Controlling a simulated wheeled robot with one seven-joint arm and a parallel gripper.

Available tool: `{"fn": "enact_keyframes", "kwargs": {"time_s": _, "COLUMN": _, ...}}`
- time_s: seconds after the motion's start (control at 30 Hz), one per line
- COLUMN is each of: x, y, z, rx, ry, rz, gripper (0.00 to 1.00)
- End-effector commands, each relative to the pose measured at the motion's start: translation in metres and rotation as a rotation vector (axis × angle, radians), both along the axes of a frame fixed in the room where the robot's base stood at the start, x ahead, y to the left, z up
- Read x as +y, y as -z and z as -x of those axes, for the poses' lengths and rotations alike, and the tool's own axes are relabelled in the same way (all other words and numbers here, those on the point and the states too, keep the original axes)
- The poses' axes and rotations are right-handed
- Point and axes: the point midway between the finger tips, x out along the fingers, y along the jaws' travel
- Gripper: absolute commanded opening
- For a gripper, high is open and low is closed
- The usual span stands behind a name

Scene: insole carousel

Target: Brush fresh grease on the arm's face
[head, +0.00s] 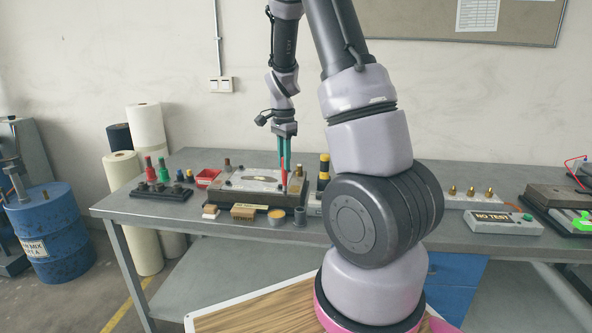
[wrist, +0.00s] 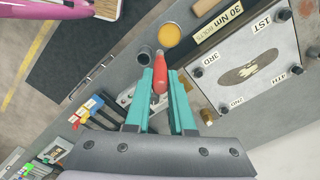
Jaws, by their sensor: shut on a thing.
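My gripper (head: 284,165) is upright above the fixture on the bench, its teal fingers shut on a red-handled tool (head: 284,176), seemingly the brush. In the wrist view the red handle (wrist: 160,76) sits between the fingertips; its bristles are hidden. A pot of yellow grease (wrist: 168,36) stands beside a dark cup (wrist: 144,56), just beyond the fingertips. The pot also shows at the bench front in the head view (head: 277,214). The fixture plate (wrist: 285,45) bears corner labels 1ST to 4TH and an insole-shaped dark patch with a pale smear. I cannot tell which surface is the arm's face.
Left of the fixture are a red bin (head: 208,177) and a dark rack (head: 160,191) of coloured bottles. A black-and-yellow post (head: 324,170) stands close right of the gripper. The NO TEST box (head: 492,220) is further right.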

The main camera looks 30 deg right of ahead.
Motion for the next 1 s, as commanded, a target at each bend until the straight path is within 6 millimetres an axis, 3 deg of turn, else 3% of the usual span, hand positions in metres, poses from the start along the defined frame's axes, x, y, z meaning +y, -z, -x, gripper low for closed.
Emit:
{"fn": "enact_keyframes", "kwargs": {"time_s": 0.1, "x": 0.019, "y": 0.003, "z": -0.012, "rx": -0.001, "ry": 0.001, "rz": -0.002, "gripper": 0.00}}
{"fn": "enact_keyframes", "kwargs": {"time_s": 0.2, "x": 0.026, "y": 0.007, "z": -0.015, "rx": 0.000, "ry": 0.003, "rz": -0.003, "gripper": 0.00}}
{"fn": "enact_keyframes", "kwargs": {"time_s": 0.7, "x": 0.026, "y": 0.054, "z": -0.015, "rx": 0.001, "ry": 0.004, "rz": -0.003, "gripper": 0.00}}
{"fn": "enact_keyframes", "kwargs": {"time_s": 1.0, "x": 0.026, "y": 0.063, "z": -0.015, "rx": -0.001, "ry": 0.004, "rz": -0.003, "gripper": 0.00}}
